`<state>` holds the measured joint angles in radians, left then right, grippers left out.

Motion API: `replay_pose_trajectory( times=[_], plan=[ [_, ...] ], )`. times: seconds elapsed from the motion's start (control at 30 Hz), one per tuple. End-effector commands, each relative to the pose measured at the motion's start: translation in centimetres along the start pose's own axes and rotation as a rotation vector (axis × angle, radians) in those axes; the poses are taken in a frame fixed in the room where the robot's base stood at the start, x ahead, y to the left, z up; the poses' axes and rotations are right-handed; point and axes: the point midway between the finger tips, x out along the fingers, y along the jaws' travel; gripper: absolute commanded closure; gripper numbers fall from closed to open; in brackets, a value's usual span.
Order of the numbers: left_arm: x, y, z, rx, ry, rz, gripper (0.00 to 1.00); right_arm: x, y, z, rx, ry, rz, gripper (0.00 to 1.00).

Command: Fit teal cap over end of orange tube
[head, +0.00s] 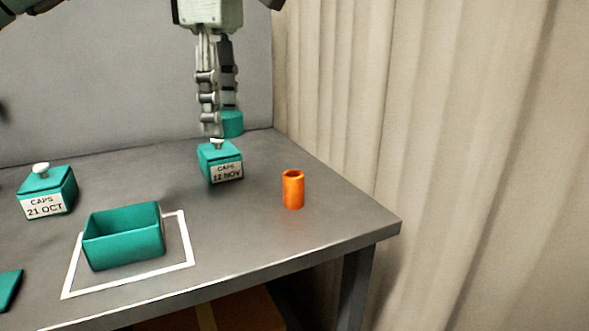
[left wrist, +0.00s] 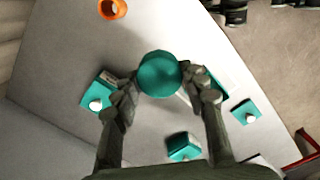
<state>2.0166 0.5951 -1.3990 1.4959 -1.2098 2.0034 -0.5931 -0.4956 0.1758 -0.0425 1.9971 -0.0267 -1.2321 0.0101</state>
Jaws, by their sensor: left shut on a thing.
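My left gripper (head: 221,126) hangs down from the top of the head view, above the back of the table. It is shut on a teal cap (head: 232,123), partly hidden behind a finger. In the left wrist view the round cap (left wrist: 160,74) sits between the fingertips of the left gripper (left wrist: 165,88). The orange tube (head: 293,190) stands upright and open-topped on the table, to the right of and nearer than the gripper. It also shows at the top of the left wrist view (left wrist: 112,9). The cap and tube are apart. My right gripper is out of view.
A lidded teal box marked 12 NOV (head: 220,163) stands just in front of the gripper. Another marked 21 OCT (head: 47,193) is at left. An open teal bin (head: 124,238) sits inside a white outline (head: 187,240). The table's right edge lies beyond the tube, beside a beige curtain (head: 460,150).

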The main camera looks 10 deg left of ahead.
Motion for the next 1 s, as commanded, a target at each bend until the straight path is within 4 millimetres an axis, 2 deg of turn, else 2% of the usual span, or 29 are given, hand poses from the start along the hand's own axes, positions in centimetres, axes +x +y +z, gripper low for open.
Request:
replay_pose_trajectory(
  times=[0.17,0.27,0.47,0.67,0.9,1.0],
  plan=[
    [2.2,2.3,3.1,0.003,0.002,-0.004,0.76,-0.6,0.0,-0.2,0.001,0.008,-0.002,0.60],
    [3.6,3.8,4.9,0.004,0.002,-0.003,0.76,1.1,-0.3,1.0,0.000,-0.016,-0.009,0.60],
    [5.8,6.0,7.7,0.002,0.001,-0.002,0.76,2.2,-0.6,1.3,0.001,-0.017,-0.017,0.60],
    [6.8,6.7,8.4,0.002,0.000,-0.001,0.76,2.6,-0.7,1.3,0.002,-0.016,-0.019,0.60],
    [9.9,6.7,8.4,0.001,0.000,0.000,0.76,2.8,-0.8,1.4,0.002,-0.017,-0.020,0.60],
    [10.5,6.6,8.4,0.002,-0.001,0.001,0.76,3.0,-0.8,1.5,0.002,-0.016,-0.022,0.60]
  ],
)
